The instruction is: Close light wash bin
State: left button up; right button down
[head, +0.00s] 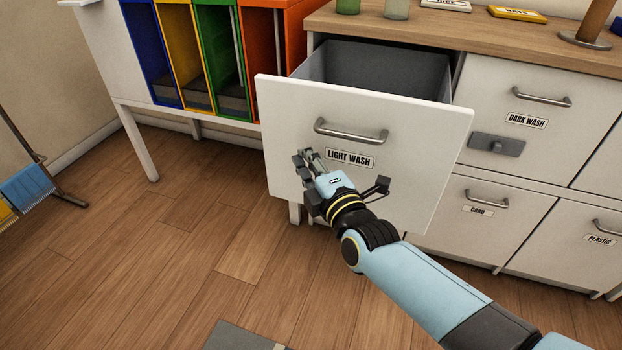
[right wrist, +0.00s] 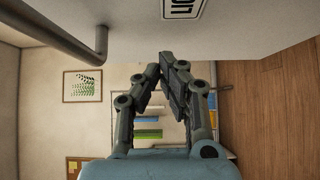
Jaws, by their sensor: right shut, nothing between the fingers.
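The light wash bin (head: 300,102) is a white drawer pulled out and tilted forward from the cabinet, with its dark grey inside showing. Its front carries a metal handle (head: 351,133) and a "LIGHT WASH" label (head: 349,158). My right gripper (head: 307,157) is shut and empty, in front of the drawer face, just left of and below the handle. In the right wrist view the shut fingers (right wrist: 168,58) are close to the white front, with the handle (right wrist: 85,45) at upper left. I cannot tell whether they touch it. My left gripper is not in view.
The dark wash bin (head: 548,100) beside it is flush with the cabinet. Bins labelled "CARD" (head: 478,211) and "PLASTIC" (head: 598,239) are below. Coloured upright compartments (head: 206,50) stand to the left. The wooden floor (head: 200,250) in front is mostly clear.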

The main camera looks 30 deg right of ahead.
jog(key=shift+w+d, duration=0.55)
jog(key=shift+d, duration=0.1)
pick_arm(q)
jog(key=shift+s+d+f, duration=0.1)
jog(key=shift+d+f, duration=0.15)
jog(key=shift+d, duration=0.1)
pick_arm(e)
jog(key=shift+w+d, duration=0.1)
